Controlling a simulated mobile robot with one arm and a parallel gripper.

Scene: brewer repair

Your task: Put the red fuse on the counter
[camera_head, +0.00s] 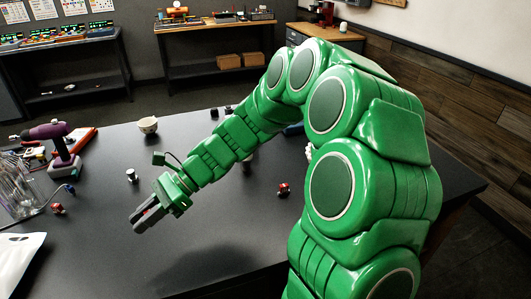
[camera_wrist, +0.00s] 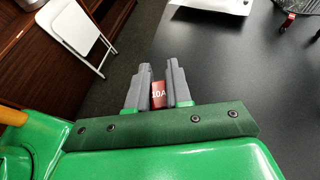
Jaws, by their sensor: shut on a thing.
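The red fuse (camera_wrist: 158,95), marked 10A, is gripped between the two grey fingers of my gripper (camera_wrist: 157,75) in the wrist view. My gripper (camera_head: 144,220) is shut on it and reaches over the dark counter (camera_head: 95,245) in the head view. A shadow lies on the counter to the right of the gripper. The gripper appears to be above the surface; the exact gap is hard to tell. The counter's bare top also shows in the wrist view (camera_wrist: 235,75).
A white sheet (camera_head: 18,262) lies at left. A folding chair (camera_wrist: 72,28) stands beyond the edge. The counter's front middle is clear.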

